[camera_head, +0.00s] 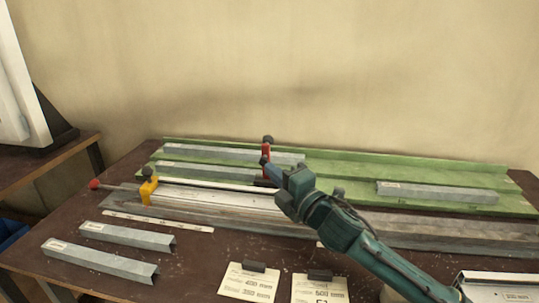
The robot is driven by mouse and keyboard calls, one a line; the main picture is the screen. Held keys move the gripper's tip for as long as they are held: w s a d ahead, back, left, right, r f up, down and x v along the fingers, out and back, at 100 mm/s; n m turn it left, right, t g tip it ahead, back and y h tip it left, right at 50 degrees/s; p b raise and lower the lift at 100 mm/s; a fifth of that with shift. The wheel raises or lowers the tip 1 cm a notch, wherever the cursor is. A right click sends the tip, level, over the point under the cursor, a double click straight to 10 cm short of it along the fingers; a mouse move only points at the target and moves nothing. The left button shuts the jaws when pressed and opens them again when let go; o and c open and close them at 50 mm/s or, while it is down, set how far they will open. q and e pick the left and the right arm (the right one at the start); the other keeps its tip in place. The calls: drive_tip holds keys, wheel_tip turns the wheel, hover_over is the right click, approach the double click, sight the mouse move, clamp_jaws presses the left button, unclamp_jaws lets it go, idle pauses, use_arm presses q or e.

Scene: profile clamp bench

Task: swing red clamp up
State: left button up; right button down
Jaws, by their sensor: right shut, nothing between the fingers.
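A yellow clamp (148,191) with a black knob sits at the left end of the fixture, near a red ball knob (94,184). My left gripper is not in view.
A green tray (340,165) at the back holds several grey profiles. Two profiles (127,236) lie front left on the brown bench. Paper cards (250,284) with black clips lie at the front. A white-topped box (500,285) is front right. My right arm crosses the right half.

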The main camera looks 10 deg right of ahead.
sight(267, 160)
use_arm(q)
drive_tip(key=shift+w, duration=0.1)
use_arm(e)
drive_tip(key=w, duration=0.6)
drive_tip(key=shift+w+a+r, duration=0.2)
drive_tip(key=shift+w+r, duration=0.05)
drive_tip(key=shift+r, duration=0.15)
